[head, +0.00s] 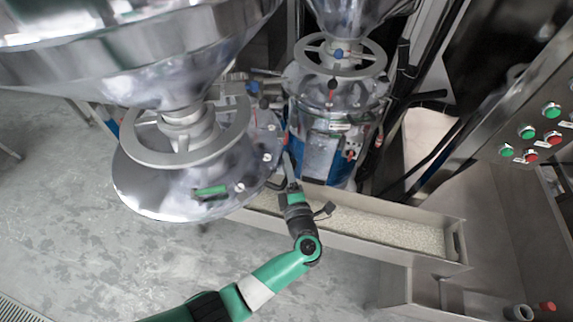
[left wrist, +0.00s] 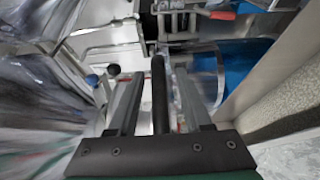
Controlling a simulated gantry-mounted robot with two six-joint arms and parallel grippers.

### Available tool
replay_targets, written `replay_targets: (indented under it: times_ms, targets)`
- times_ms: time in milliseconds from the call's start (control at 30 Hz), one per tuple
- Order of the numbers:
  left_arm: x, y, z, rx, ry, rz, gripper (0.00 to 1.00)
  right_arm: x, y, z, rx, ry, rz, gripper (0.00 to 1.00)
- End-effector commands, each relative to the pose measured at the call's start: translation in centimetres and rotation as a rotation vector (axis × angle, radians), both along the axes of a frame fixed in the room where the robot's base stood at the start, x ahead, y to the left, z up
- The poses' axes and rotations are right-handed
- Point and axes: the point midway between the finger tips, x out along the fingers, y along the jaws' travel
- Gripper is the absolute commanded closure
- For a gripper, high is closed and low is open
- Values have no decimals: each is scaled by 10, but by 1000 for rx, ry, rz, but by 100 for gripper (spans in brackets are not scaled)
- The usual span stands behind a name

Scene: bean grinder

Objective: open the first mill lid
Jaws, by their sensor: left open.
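A large steel mill (head: 160,190) with a funnel hopper and a grey handwheel (head: 140,125) stands at the left in the head view. Its broad domed lid carries a green handle (head: 210,191) and looks closed. A second mill (head: 330,110) with a blue lower body stands behind to the right. My left gripper (head: 290,168) is between the two mills, just right of the near mill's rim. In the left wrist view its fingers (left wrist: 160,85) are open, with a dark bar (left wrist: 159,95) between them; whether they touch it is unclear.
A long metal trough (head: 380,228) of pale grains runs below and right of my left gripper. A control panel (head: 535,130) with green and red buttons stands at the right. Open grey floor (head: 90,260) lies at the lower left.

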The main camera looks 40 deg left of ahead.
Motion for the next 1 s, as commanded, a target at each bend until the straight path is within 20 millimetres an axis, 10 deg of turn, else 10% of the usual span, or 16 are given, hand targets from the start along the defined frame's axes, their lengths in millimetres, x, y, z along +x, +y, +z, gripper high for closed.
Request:
replay_targets:
  times_ms: [500,1000]
  targets:
    - [-63,-82,1,1,-1,-3,50,0,0,15,0,0,0,62]
    - [-67,-85,0,0,0,1,50,0,0,15,0,0,0,62]
